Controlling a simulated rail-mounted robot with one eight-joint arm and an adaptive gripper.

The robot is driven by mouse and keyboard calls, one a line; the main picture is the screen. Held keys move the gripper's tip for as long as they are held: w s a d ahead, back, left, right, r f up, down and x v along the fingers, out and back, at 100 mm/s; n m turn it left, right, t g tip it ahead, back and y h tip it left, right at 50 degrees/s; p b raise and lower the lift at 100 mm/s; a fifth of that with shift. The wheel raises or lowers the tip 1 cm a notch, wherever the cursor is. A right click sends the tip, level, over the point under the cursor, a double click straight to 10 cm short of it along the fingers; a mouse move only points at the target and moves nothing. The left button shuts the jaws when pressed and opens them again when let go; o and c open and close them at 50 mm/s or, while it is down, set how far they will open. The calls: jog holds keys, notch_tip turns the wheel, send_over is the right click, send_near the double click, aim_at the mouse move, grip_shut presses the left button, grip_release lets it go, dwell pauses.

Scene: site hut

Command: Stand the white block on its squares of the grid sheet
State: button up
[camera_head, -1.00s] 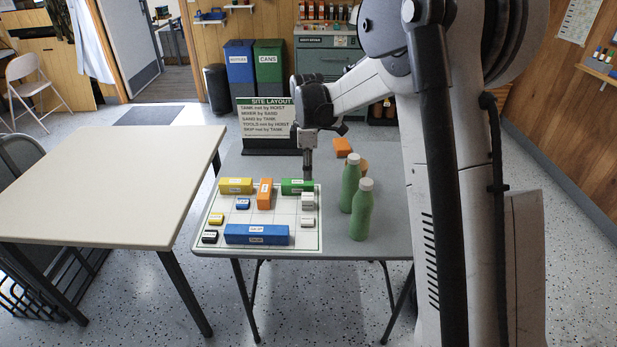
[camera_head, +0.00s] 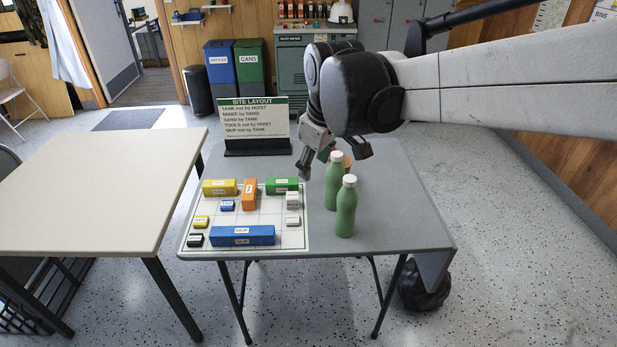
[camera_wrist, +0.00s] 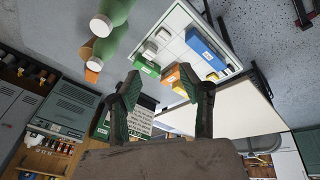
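A white block (camera_head: 292,200) stands at the right side of the grid sheet (camera_head: 262,217), just in front of the green block (camera_head: 282,186). My gripper (camera_head: 333,163) hangs above the table behind and to the right of the sheet, clear of the blocks. In the wrist view its fingers (camera_wrist: 166,93) are wide apart with nothing between them.
Yellow, orange, long blue (camera_head: 243,236) and small labelled blocks share the sheet. Two green bottles (camera_head: 346,208) stand right of it, with an orange-brown item (camera_head: 347,162) partly hidden behind. The layout sign (camera_head: 256,127) stands at the back. The table's right front is clear.

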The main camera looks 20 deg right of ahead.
jog(key=s+f+m+t, duration=0.2)
jog(key=s+m, duration=0.4)
jog(key=s, duration=1)
jog(key=shift+f+m+t, duration=0.2)
jog(key=shift+m+t, duration=0.1)
jog(key=shift+t, duration=0.3)
